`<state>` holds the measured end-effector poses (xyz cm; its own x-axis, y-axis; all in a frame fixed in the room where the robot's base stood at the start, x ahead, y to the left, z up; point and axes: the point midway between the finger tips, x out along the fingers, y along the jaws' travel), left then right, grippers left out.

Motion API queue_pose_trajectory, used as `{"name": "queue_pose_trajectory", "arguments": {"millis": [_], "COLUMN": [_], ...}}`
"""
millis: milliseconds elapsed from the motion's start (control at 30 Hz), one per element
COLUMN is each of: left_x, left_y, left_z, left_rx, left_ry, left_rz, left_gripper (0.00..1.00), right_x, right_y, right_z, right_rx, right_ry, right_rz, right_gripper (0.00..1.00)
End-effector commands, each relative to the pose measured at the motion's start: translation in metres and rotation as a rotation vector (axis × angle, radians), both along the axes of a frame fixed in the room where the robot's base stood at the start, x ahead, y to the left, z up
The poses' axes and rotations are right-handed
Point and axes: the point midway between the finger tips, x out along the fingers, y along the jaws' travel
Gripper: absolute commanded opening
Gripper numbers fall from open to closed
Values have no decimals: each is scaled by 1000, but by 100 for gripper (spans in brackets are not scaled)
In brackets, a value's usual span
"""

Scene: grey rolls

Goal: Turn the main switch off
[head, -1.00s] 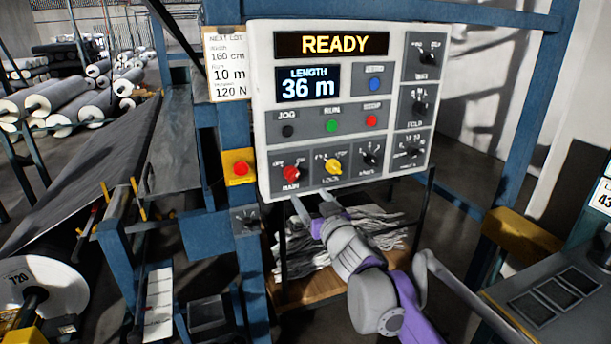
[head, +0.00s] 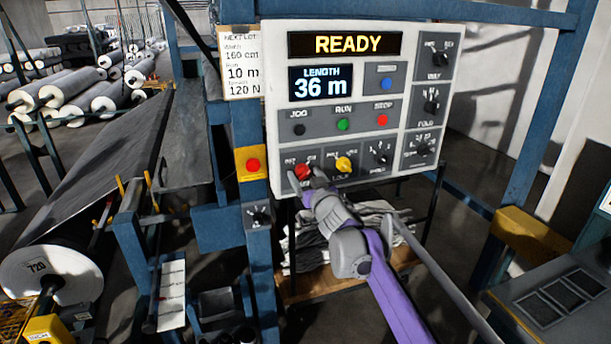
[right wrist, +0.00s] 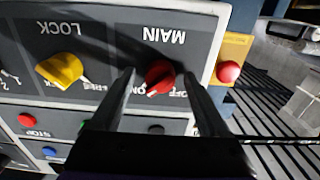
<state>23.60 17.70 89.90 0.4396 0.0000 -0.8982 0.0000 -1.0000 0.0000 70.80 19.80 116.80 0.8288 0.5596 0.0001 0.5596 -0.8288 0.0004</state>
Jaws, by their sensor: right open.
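The main switch is a red knob (head: 303,172) at the lower left of the white control panel (head: 453,40). In the right wrist view the knob (right wrist: 160,76) appears upside down under the label MAIN, its white mark towards the lower left, on the ON side. My right gripper (head: 307,181) is at the knob, coming from below. In the right wrist view the right gripper (right wrist: 160,82) is open, with one dark finger on each side of the knob. Gaps show on both sides; contact cannot be told. My left gripper is not in view.
A yellow LOCK knob (head: 343,164) sits just right of the main switch. A red button on a yellow box (head: 252,164) is on the blue post to the left. JOG, RUN and STOP buttons (head: 382,120) are above. The display reads READY.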

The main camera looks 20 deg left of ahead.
Motion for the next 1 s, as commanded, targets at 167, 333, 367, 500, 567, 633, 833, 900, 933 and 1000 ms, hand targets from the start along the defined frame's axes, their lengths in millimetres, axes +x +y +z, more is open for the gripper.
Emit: {"name": "queue_pose_trajectory", "arguments": {"millis": [167, 333, 367, 500, 567, 633, 833, 900, 933, 1000], "left_x": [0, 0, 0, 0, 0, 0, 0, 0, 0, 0], "left_y": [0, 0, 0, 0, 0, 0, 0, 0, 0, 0], "left_z": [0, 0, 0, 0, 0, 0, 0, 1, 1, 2], "left_rx": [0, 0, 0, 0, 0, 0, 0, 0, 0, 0], "left_ry": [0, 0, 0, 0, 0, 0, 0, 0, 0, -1], "left_rz": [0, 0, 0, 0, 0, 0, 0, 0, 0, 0], "left_gripper": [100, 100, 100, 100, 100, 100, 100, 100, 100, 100], "right_x": [0, 0, 0, 0, 0, 0, 0, 0, 0, 0], "right_y": [0, 0, 0, 0, 0, 0, 0, 0, 0, 0], "right_z": [0, 0, 0, 0, 0, 0, 0, 0, 0, 0], "right_rx": [0, 0, 0, 0, 0, 0, -7, -17, -24, -44], "right_ry": [0, 0, 0, 0, 0, 0, -4, -11, -16, -30], "right_rz": [0, 0, 0, 0, 0, 0, 0, 0, 0, 0], "right_gripper": [78, 51, 46, 21, 10, 0, 0, 0, 0, 0]}}
